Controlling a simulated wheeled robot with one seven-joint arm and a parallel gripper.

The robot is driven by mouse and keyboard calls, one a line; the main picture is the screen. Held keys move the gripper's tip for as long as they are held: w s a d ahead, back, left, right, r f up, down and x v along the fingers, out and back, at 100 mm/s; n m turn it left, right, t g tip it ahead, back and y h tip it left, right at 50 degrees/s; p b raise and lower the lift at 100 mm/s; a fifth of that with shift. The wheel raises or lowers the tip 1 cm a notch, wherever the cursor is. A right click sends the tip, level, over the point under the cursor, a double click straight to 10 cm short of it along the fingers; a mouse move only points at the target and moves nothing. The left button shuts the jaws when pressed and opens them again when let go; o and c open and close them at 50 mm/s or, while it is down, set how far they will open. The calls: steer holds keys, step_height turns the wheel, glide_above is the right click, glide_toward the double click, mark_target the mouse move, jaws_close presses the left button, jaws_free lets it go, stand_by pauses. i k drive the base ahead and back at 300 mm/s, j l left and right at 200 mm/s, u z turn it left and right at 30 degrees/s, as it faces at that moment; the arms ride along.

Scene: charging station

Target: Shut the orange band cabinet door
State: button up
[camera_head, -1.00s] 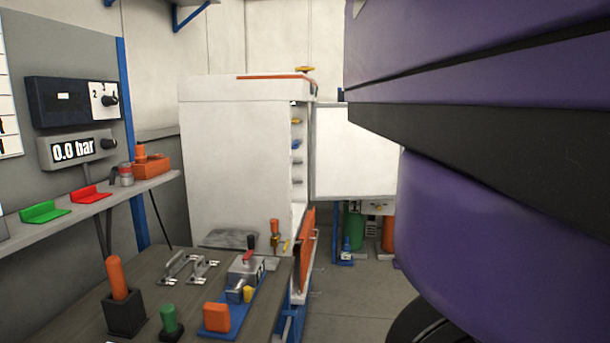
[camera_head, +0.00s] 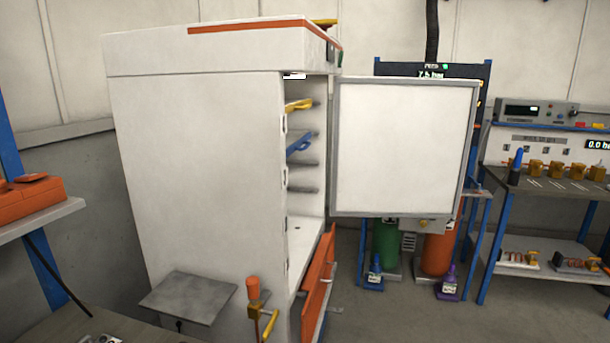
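The white cabinet (camera_head: 195,170) with an orange band (camera_head: 250,27) along its top stands at the centre left, seen from its side. Its upper door (camera_head: 403,145), a white panel with a grey frame, stands wide open to the right. The opening shows shelves with a yellow tool (camera_head: 298,105) and a blue tool (camera_head: 299,143). Low on the front, an orange panel (camera_head: 317,285) stands out at a slant from the cabinet. My gripper is not in view.
A small grey shelf (camera_head: 188,297) and an orange-handled tool (camera_head: 254,290) are at the cabinet's near side. Green (camera_head: 386,245) and orange (camera_head: 437,252) cylinders stand behind the door. A workbench (camera_head: 560,182) is at the right.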

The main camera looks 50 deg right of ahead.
mark_target(400, 146)
steer(key=i+l, duration=0.1)
steer(key=l, duration=0.95)
steer(key=i+l+z, duration=0.1)
steer(key=l, duration=0.4)
steer(key=i+l, duration=0.15)
steer(key=l, duration=0.35)
steer(key=l+z, duration=0.2)
steer(key=z, duration=0.2)
steer(key=l+z, duration=0.45)
steer(key=z, duration=0.3)
steer(key=i+l+z, duration=0.1)
steer(key=z, duration=0.3)
